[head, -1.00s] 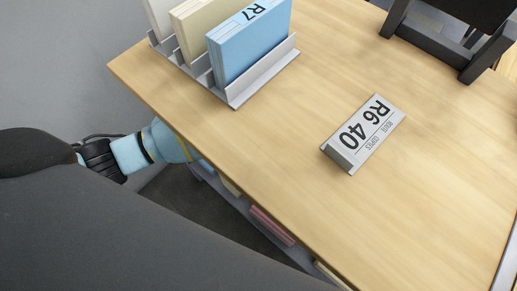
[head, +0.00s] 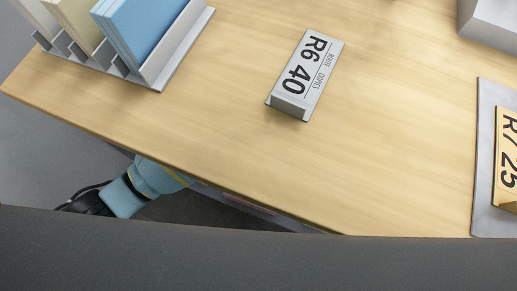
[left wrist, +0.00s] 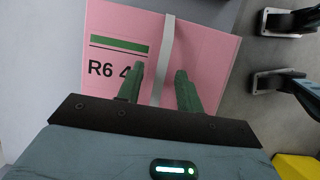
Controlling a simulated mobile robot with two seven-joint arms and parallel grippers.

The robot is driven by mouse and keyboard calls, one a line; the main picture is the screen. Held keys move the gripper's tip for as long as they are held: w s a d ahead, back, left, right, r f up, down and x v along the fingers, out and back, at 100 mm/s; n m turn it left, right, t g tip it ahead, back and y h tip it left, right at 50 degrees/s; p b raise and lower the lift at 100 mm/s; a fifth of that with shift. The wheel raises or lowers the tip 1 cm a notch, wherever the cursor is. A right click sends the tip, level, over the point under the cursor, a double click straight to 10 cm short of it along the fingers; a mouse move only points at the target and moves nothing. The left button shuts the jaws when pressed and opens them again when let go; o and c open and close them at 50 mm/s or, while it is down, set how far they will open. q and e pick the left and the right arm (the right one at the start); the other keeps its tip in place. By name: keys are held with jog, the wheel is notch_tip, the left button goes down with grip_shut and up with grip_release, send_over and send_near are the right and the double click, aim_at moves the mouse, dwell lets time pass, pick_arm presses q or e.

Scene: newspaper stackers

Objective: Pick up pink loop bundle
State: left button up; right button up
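The pink bundle (left wrist: 214,60) fills the upper middle of the left wrist view. It has a green bar and a label reading "R6 4", partly covered by a finger. A pale grey loop strap (left wrist: 166,45) runs across it. My left gripper (left wrist: 160,70) is open, with its two green fingers apart over the bundle and the strap between them. Whether the fingers touch the strap cannot be told. In the head view only my left arm shows below the table edge, and the gripper is hidden. My right gripper is in no view.
The wooden table (head: 390,130) holds an "R6 40" sign (head: 312,68), a rack (head: 180,60) with blue and cream bundles (head: 150,28), and an "R7 25" sign (head: 508,160) on a grey mat (head: 484,150). Dark stand feet (left wrist: 280,80) are at the right of the wrist view.

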pick_arm(q)
jog(key=shift+c, duration=0.5)
grip_shut()
dwell(0.9)
